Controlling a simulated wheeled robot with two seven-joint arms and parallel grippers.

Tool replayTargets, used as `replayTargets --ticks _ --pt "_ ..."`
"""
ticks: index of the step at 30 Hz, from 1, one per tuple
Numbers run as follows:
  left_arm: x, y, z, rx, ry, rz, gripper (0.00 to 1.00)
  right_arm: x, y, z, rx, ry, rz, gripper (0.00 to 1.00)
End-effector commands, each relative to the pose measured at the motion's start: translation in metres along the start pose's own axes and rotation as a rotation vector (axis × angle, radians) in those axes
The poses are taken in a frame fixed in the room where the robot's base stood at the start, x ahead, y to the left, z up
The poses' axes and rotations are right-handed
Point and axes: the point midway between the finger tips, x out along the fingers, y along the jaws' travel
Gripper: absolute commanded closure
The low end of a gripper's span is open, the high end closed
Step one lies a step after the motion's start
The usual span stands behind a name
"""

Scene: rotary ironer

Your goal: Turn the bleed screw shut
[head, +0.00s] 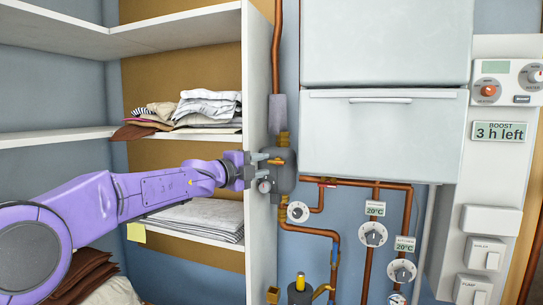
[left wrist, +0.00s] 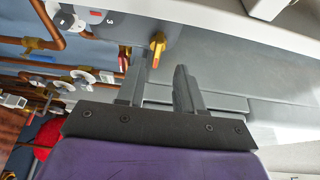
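The bleed screw looks like the small brass piece (head: 276,161) on the dark grey pump body (head: 284,180) beside the shelf's side panel. In the left wrist view it is the brass key-like piece (left wrist: 158,46) with an orange-red mark, sticking out from a grey body. My left gripper (head: 260,165) is level with it, coming in from the left past the shelf edge. Its two fingers (left wrist: 161,66) are apart and empty, with the brass piece just beyond and between their tips. I cannot tell whether they touch it. My right gripper is not in view.
The white shelf panel (head: 259,70) stands close beside my gripper. Copper pipes (head: 350,184), dials (head: 373,234) and a gauge (head: 297,212) are at the right, below a white cabinet (head: 385,130). Folded laundry (head: 205,217) lies on the shelves.

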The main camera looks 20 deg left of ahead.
Motion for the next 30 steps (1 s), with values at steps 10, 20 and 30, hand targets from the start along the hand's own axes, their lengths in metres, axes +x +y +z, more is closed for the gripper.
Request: replayTargets --ticks 10,20,30 --pt "0.048 -0.001 -0.001 0.001 0.001 0.001 0.64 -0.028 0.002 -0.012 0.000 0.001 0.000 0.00" --pt "0.049 0.001 -0.001 0.001 0.002 0.000 0.93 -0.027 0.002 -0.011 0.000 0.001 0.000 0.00" --pt "0.048 0.000 -0.001 -0.017 0.002 -0.009 1.00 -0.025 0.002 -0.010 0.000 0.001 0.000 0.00"
